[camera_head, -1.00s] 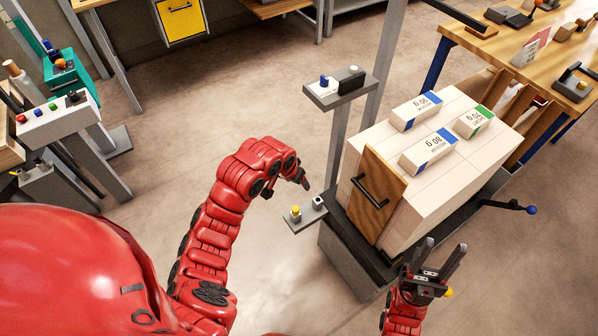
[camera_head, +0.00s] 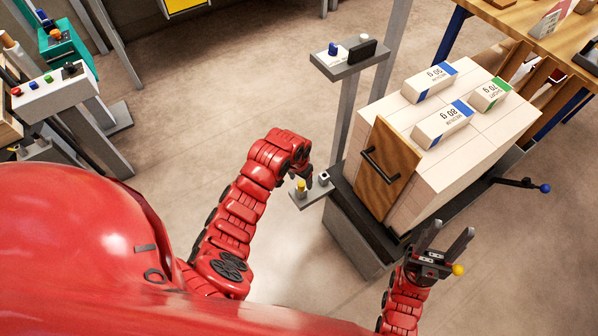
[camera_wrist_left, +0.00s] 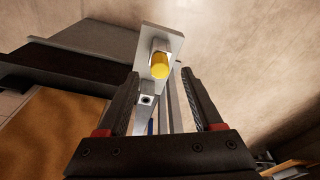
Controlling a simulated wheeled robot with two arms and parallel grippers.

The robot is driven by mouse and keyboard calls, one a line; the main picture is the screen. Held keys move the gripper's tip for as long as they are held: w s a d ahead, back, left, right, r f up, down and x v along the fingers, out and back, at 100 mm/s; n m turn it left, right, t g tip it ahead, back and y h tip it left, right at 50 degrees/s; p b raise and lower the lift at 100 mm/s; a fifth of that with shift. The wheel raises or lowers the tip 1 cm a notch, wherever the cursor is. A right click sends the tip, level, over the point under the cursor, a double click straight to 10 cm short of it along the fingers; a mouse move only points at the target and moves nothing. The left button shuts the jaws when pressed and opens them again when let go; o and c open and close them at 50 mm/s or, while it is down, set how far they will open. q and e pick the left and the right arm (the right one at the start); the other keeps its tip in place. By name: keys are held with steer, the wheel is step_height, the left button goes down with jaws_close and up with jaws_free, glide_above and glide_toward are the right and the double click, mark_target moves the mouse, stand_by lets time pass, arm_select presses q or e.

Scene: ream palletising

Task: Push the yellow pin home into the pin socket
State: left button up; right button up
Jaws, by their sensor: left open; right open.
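The yellow pin (camera_head: 301,185) stands upright on a small grey shelf (camera_head: 313,188) low beside the stack stand. The pin socket (camera_head: 324,178), a small light block with a dark hole, sits at the shelf's right end, apart from the pin. My left gripper (camera_head: 303,177) is open right by the pin. In the left wrist view the yellow pin (camera_wrist_left: 159,66) shows ahead between the spread fingertips, in a light holder, and the socket (camera_wrist_left: 147,99) shows nearer. I cannot tell whether a finger touches the pin. My right gripper (camera_head: 445,240) is open and empty at lower right.
A stack of white reams (camera_head: 460,150) with a wooden panel (camera_head: 382,178) stands right of the shelf. A grey post carries a higher shelf (camera_head: 350,60) with a blue button. A yellow knob (camera_head: 458,269) is beside my right gripper.

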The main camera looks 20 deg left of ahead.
mark_target(301, 184)
arm_select(q)
steer(key=shift+w+f, duration=0.15)
steer(key=shift+f, duration=0.8)
steer(key=shift+w+f, duration=0.15)
steer(key=shift+f, duration=0.8)
jaws_close()
steer(key=c, duration=0.8)
jaws_free()
jaws_close()
steer(key=shift+r+p, duration=1.9)
steer(key=shift+r, duration=0.95)
